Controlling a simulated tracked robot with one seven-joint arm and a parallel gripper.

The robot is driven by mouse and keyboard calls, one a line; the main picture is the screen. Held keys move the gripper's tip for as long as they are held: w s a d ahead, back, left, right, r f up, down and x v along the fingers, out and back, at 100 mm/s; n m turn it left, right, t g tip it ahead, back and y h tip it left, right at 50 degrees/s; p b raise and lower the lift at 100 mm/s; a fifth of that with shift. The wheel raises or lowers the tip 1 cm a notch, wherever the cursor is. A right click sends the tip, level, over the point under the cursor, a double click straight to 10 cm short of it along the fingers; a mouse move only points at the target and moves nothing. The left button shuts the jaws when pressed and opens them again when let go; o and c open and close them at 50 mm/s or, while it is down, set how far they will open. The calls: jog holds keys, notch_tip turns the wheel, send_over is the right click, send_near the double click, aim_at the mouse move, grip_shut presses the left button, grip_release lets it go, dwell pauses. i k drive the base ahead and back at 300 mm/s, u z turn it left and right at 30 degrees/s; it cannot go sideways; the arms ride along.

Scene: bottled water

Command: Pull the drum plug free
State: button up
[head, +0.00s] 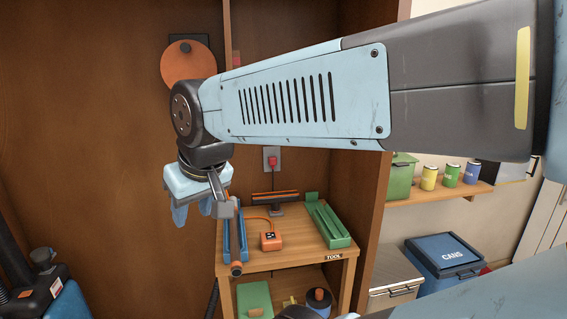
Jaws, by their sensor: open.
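A red plug (272,162) sits in a pale wall socket (271,153) above the back of the workbench, with a dark cord hanging from it. I cannot tell whether it is the drum plug. A round orange disc with a dark hub (188,64), perhaps a cable drum, is on the brown wall at the upper left, partly behind my arm. My gripper (192,212) hangs downward, open, left of the bench. Its light-blue fingers appear empty. It is to the left of the red plug and lower, apart from it in the picture.
The wooden bench (290,261) holds a blue tray (243,246), an orange box (270,241) with an orange cord, and a green tray (330,226). A dark rod-like thing (226,222) shows beside my gripper. A blue CANS bin (445,251) stands right. My arm covers the upper middle.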

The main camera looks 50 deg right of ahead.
aim_at(272, 159)
jog(key=u, duration=0.15)
jog(key=i, duration=0.2)
jog(key=z, duration=2.65)
jog(key=i, duration=0.6)
jog(key=u, duration=0.3)
